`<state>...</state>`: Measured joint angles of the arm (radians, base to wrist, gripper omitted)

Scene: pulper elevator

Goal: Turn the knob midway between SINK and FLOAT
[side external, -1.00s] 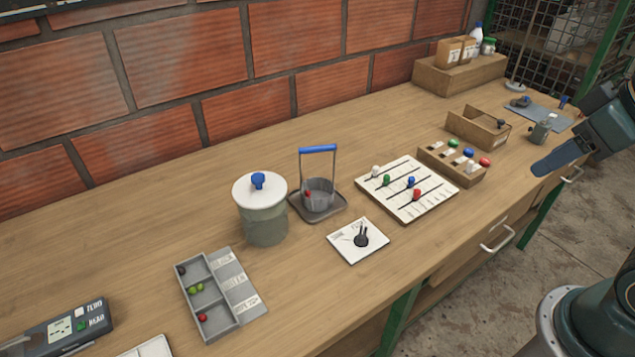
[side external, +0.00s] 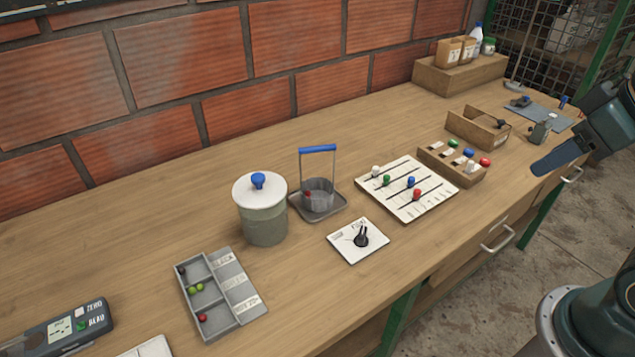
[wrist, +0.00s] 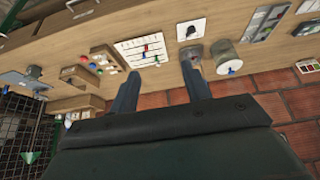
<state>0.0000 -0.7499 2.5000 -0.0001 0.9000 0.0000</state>
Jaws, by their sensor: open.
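The black knob (side external: 361,238) stands on a small white square plate (side external: 346,252) near the front of the bench. The plate has printed labels and marks too small to read surely, and I cannot tell the knob's exact setting. In the wrist view the knob (wrist: 191,32) and its plate (wrist: 181,22) show at the top, beyond the fingers. My gripper (wrist: 161,85) is open and empty, with two dark fingers apart. In the side view my gripper (side external: 556,160) hangs at the right, above the bench's right part, well away from the knob.
A lidded jar (side external: 263,225) and a wire-handled basket (side external: 319,195) stand behind the plate. A slider board (side external: 425,205) and a block with coloured knobs (side external: 455,178) lie to its right. A grey tray (side external: 236,315) lies to its left. Bench in front of the plate is clear.

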